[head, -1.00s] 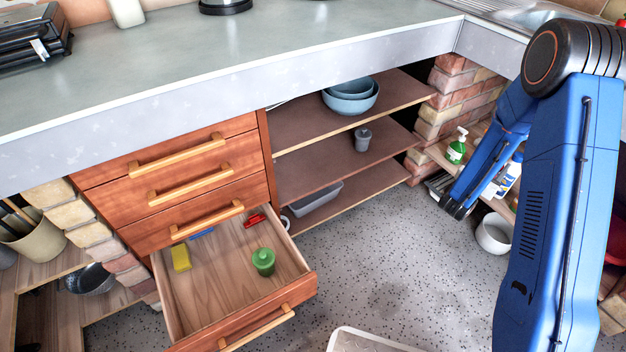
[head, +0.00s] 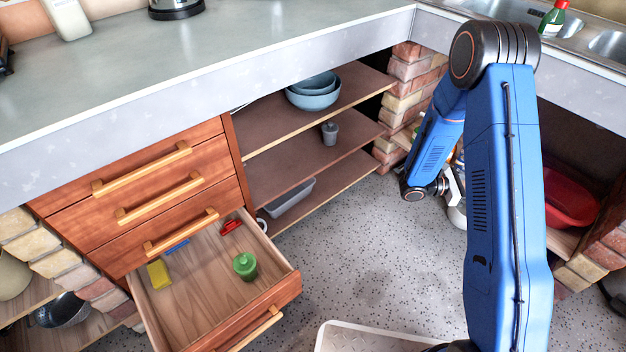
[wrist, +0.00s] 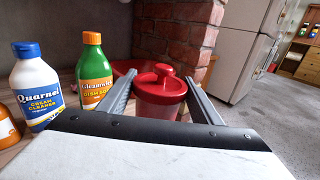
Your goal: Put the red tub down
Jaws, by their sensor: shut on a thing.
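The red tub (wrist: 158,98) has a red lid with a round knob and a see-through red body. In the wrist view it sits between the two grey fingers of my gripper (wrist: 162,104), which is shut on it. Its lower part is hidden behind the gripper's body, so I cannot tell whether it touches a surface. In the head view my blue arm hides the fingers and the tub.
A white cream cleaner bottle (wrist: 36,88) and green dish soap bottle (wrist: 93,72) stand left of the tub. A brick pillar (wrist: 178,38) rises behind. In the head view, the open drawer (head: 205,285) holds a green tub (head: 245,265); speckled floor (head: 360,260) lies clear beside it.

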